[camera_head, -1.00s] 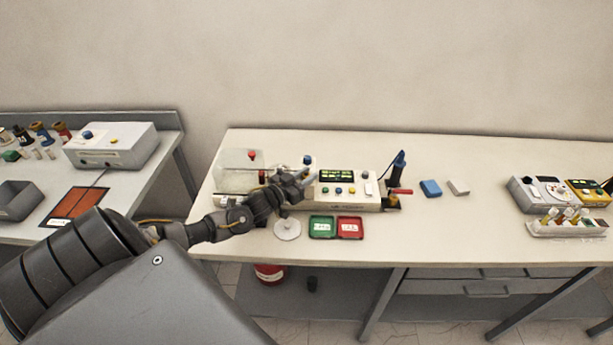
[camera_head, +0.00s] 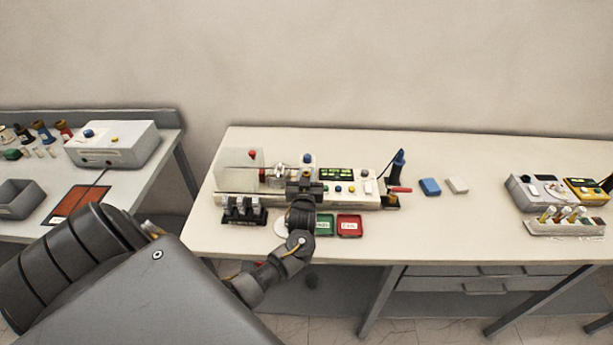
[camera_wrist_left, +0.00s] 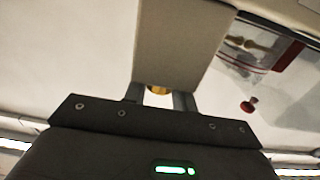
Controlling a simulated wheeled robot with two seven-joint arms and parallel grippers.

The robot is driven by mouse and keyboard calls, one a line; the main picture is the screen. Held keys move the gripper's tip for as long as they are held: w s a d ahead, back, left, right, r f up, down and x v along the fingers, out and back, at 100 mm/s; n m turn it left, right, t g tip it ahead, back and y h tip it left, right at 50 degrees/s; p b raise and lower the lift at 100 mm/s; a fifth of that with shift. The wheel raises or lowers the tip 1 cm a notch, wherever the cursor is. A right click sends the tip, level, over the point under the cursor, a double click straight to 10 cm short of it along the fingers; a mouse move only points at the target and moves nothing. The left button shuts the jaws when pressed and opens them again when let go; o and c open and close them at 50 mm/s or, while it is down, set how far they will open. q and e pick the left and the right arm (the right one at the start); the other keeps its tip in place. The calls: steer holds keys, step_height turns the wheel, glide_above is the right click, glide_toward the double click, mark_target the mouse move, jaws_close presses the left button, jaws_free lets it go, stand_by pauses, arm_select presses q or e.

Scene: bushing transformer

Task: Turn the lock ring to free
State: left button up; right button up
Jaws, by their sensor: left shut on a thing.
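The white bench device (camera_head: 345,199) stands on the middle table. It has a clear cover (camera_head: 238,170) at its left and a small display (camera_head: 336,174). My left gripper (camera_head: 304,182) is at the front of the device, just right of a shiny metal part (camera_head: 279,172). In the left wrist view, the fingers (camera_wrist_left: 159,100) are closed about a small gold round part, which I take to be the lock ring (camera_wrist_left: 158,90). Only its edge shows; a pale block hides the rest, so its turn position cannot be read. My right gripper is not in view.
A black rack (camera_head: 244,211) stands in front of the device's left end. Green (camera_head: 324,224) and red (camera_head: 349,226) trays lie beside my left wrist. A blue block (camera_head: 430,187) and a white block (camera_head: 457,185) lie farther right.

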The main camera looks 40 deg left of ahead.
arm_select(q)
steer(key=shift+d+f+n+g+y+b, duration=0.1)
steer(key=shift+f+n+g+y+b, duration=0.15)
steer(key=shift+n+g+y+b, duration=0.65)
steer(key=n+g+y+b, duration=0.2)
steer(key=n+g+b, duration=0.1)
steer(key=g+b, duration=0.1)
steer(key=n+g+y+b, duration=0.3)
steer(key=g+b, duration=0.1)
steer(key=b, duration=0.1)
steer(key=shift+g, duration=0.4)
steer(key=shift+r+n+g+b, duration=0.25)
steer(key=shift+n+g+b, duration=0.45)
steer(key=shift+g+b, duration=0.25)
steer(key=o, duration=1)
steer(key=shift+c, duration=0.2)
